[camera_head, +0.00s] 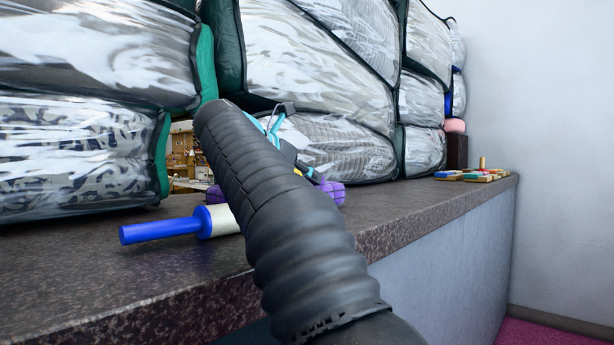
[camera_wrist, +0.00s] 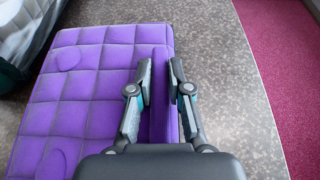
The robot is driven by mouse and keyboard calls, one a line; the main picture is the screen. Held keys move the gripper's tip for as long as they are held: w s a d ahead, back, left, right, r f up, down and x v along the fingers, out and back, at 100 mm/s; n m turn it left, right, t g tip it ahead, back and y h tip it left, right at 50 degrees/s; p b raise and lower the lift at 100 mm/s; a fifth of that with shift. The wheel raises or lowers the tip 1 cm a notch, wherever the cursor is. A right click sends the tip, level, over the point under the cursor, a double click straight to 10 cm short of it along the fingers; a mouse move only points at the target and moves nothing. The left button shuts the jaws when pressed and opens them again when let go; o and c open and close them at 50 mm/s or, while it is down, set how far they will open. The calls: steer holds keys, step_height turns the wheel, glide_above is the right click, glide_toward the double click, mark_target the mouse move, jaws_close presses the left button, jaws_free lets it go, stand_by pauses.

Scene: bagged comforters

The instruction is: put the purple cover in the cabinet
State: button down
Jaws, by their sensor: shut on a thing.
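The purple cover (camera_wrist: 80,95) is a quilted, padded piece lying on the speckled stone counter in the wrist view. In the head view only a small part of it (camera_head: 333,191) shows behind my arm. My gripper (camera_wrist: 161,72) is shut on the cover's right edge, with a strip of purple between its two fingers. In the head view my gripper (camera_head: 312,174) is partly hidden by my arm. I cannot make out a cabinet for certain in either view.
Bagged comforters (camera_head: 310,65) are stacked along the back of the counter (camera_head: 440,205). A blue-handled roller (camera_head: 165,230) lies left of my arm. Small coloured blocks (camera_head: 470,175) lie at the far right end. In the wrist view, pink carpet (camera_wrist: 285,60) lies beyond the counter's edge.

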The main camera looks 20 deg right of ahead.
steer(key=shift+f, duration=0.1)
steer(key=c, duration=1.1)
jaws_free()
